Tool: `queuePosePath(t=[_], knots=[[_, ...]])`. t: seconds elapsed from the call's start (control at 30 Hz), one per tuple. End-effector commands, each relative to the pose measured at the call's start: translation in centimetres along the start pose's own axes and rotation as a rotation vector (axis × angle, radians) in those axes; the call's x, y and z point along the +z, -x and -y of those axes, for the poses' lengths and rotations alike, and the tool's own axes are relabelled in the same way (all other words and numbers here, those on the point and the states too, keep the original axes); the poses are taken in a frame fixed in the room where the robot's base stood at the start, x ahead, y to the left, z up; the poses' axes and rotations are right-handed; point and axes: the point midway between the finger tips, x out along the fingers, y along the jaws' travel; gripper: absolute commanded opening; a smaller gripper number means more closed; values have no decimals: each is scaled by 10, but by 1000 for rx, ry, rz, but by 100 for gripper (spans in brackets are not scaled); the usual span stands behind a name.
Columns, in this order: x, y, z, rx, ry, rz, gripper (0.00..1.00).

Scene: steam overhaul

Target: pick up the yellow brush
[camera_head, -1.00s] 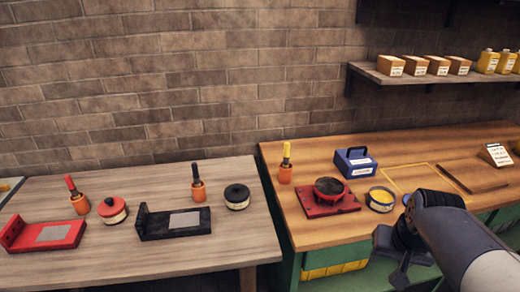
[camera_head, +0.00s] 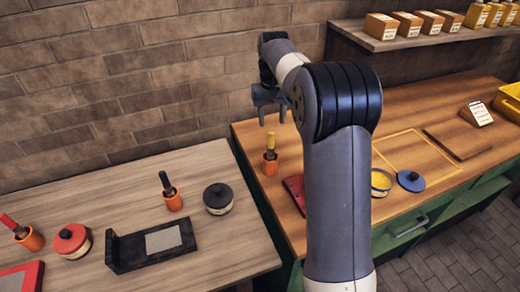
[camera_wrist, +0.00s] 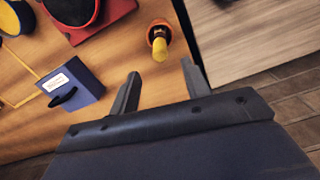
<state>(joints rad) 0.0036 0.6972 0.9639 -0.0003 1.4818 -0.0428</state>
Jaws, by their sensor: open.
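The yellow brush (camera_head: 270,141) stands upright in an orange cup (camera_head: 269,165) at the left end of the right-hand bench. In the wrist view its yellow tip (camera_wrist: 159,48) shows beyond my fingers, roughly in line with the gap between them, and the orange cup (camera_wrist: 160,30) is around its base. My gripper (camera_head: 271,118) is above the brush in the head view, fingers pointing down. In the wrist view the two fingers (camera_wrist: 160,78) are spread apart with nothing between them. The brush is apart from the fingers.
A blue box (camera_wrist: 72,85) and a red tray (camera_wrist: 105,18) stand near the brush. A yellow-filled tin (camera_head: 381,182) sits farther right. A black-handled brush in a cup (camera_head: 172,198) stands on the left table. The brick wall (camera_head: 190,70) is close behind.

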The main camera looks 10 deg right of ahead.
Motion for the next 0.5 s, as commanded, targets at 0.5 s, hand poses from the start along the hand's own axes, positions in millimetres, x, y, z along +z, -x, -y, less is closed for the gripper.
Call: queuePosePath(t=[0.5], knots=[[1, -62, 1, 0, 0, 3, 45]])
